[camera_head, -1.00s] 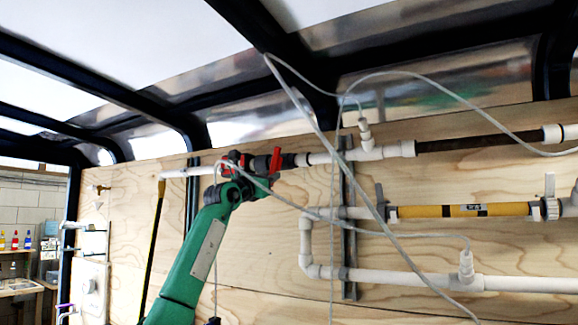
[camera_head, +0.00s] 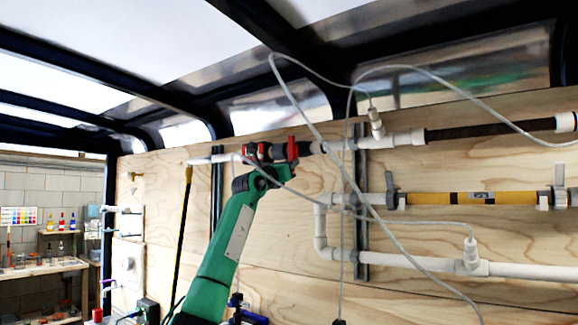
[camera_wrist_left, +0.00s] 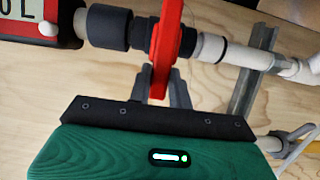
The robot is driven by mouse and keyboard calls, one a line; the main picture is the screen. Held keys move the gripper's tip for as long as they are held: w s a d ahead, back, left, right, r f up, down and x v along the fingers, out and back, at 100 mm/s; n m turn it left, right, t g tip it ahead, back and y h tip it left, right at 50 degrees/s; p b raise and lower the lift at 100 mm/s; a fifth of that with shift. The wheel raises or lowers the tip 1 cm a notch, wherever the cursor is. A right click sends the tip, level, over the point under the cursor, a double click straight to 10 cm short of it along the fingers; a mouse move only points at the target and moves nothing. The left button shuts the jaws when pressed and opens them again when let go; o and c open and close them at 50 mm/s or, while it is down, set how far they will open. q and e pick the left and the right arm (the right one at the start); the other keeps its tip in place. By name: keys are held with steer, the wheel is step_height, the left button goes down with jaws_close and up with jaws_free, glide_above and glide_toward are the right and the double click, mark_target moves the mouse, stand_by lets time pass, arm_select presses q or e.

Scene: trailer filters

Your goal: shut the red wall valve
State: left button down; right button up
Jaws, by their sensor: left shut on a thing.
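The red valve handle (camera_head: 292,148) is on the upper white pipe on the plywood wall, beside a black fitting. In the left wrist view the red handle (camera_wrist_left: 166,40) stands edge-on and crosswise to the pipe. My left gripper (camera_head: 280,168) reaches up to it from below, at the end of my green arm. In the left wrist view its dark fingers (camera_wrist_left: 166,88) are shut on the handle's lower end, one on each side. The fingers partly hide that end. My right gripper is in neither view.
A red meter (camera_wrist_left: 28,28) sits left of the valve on the same line. Thin grey cables (camera_head: 310,115) hang across the wall near my arm. A yellow pipe section (camera_head: 465,198) and a lower white pipe (camera_head: 420,263) run to the right.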

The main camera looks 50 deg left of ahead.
arm_select(q)
steer(key=c, duration=1.3)
jaws_free()
steer(key=shift+d, duration=0.15)
steer(key=shift+b+v, duration=3.4)
steer(key=shift+v, duration=3.4)
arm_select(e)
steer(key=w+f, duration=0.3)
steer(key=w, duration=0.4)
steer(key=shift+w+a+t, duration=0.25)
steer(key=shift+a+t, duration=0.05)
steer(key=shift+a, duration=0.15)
